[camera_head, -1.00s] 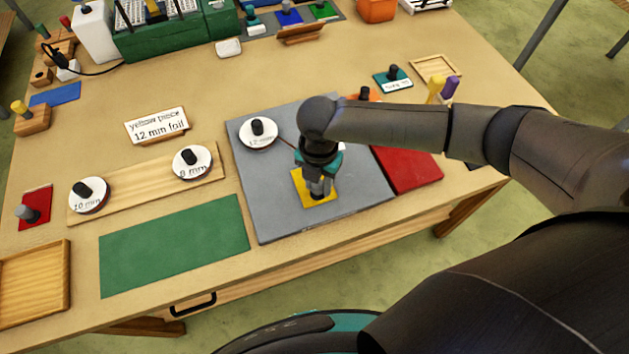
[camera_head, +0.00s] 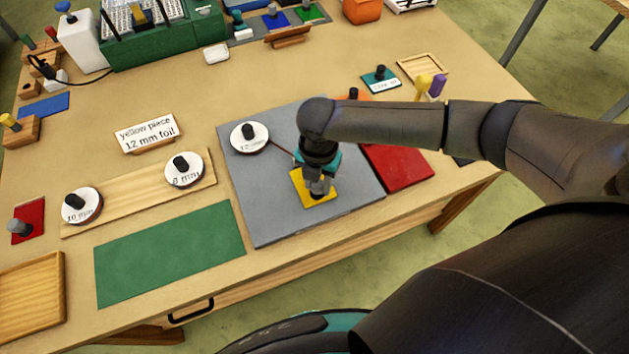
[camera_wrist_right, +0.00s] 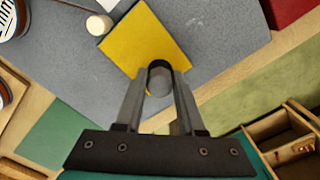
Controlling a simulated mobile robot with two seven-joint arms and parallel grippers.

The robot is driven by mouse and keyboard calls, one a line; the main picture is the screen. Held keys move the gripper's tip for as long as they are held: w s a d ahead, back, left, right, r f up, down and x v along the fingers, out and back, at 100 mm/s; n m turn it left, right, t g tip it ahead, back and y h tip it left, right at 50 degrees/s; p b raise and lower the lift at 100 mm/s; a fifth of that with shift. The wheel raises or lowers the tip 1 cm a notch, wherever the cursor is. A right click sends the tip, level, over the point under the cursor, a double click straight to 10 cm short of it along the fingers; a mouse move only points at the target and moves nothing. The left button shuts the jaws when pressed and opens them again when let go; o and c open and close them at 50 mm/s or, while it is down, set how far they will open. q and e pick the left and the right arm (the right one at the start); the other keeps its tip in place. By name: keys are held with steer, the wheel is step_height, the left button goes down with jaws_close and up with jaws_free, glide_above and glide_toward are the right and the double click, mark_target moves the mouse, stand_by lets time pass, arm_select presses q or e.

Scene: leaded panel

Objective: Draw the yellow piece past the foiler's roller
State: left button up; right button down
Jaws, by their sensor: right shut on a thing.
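The yellow piece (camera_head: 327,201) is a flat square on the grey board (camera_head: 252,215), near its front edge; it also shows in the wrist view (camera_wrist_right: 150,40). My right gripper (camera_head: 318,190) is above it, its fingers shut on a dark upright knob (camera_wrist_right: 160,66) at the piece's edge. A small white cylinder (camera_wrist_right: 99,25), perhaps the foiler's roller, stands by the piece's corner in the wrist view. A white foil reel (camera_head: 249,137) with a black knob sits at the board's back left. A thin brown strip (camera_head: 281,151) runs from it toward my gripper. My left gripper is not in view.
A red sheet (camera_head: 400,168) lies right of the board. Two more reels, one marked 10 mm (camera_head: 81,206), sit on a wooden plank (camera_head: 125,205) to the left. A green mat (camera_head: 170,255) lies in front. A sign (camera_head: 146,132) reads "yellow piece 12 mm foil".

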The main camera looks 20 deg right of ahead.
steer(key=shift+w+d, duration=0.1)
steer(key=shift+d, duration=0.45)
steer(key=shift+p, duration=0.3)
steer(key=shift+s+r+p, duration=0.1)
steer(key=shift+s+p, duration=0.75)
steer(key=shift+s, duration=0.3)
steer(key=r+p, duration=0.1)
steer(key=p, duration=0.1)
steer(key=s+r+p, duration=0.1)
steer(key=shift+s+r+p, duration=0.25)
steer(key=shift+r+p, duration=0.05)
steer(key=shift+p, duration=0.05)
steer(key=shift+s+r+p, duration=0.3)
steer(key=shift+s+r, duration=0.1)
steer(key=shift+r, duration=0.2)
steer(key=shift+s+r+p, duration=0.3)
steer(key=shift+s+r, duration=0.05)
steer(key=shift+r, duration=0.2)
